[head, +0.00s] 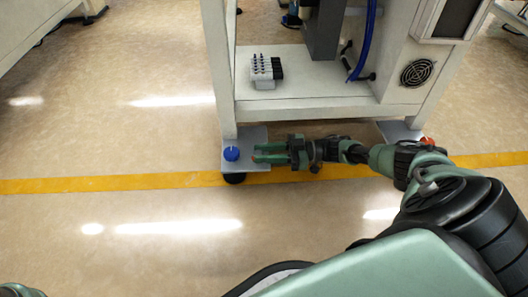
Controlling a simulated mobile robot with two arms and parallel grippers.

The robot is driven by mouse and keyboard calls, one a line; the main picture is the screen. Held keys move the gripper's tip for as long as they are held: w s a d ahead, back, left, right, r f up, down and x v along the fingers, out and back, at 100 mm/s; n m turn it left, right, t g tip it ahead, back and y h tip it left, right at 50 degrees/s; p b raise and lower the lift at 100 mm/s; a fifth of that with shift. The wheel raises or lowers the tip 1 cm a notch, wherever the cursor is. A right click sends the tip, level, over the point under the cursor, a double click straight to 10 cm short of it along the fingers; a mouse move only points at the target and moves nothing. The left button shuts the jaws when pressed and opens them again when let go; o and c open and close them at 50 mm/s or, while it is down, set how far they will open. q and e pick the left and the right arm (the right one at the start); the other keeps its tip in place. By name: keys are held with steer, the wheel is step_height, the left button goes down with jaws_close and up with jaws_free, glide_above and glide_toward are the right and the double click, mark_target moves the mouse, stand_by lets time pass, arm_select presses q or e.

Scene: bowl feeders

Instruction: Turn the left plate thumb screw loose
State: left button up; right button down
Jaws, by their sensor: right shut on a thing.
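The left plate thumb screw (231,154) is a blue round knob with a pale mark on top. It sits on the grey left plate (262,134) at the foot of the machine frame's left leg. My right gripper (254,153) reaches in from the right, low over this plate, its two green fingers pointing left at the knob. It is shut on the thumb screw, though the fingertips blend with the plate and the contact is hard to see. My left gripper is not in view; only a bit of my left arm shows at the bottom left corner.
A black foot (234,179) stands under the plate. The right plate (396,130) carries an orange-red knob (427,141), partly behind my arm. The white leg (219,70) rises close behind the blue knob. A yellow floor line (110,184) runs across; the floor to the left is clear.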

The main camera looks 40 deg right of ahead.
steer(key=shift+w+n+g+y, duration=0.1)
steer(key=shift+n+g+y, duration=0.45)
steer(key=shift+g, duration=0.35)
steer(key=c, duration=1.1)
jaws_free()
steer(key=v, duration=0.7)
steer(key=shift+d, duration=0.3)
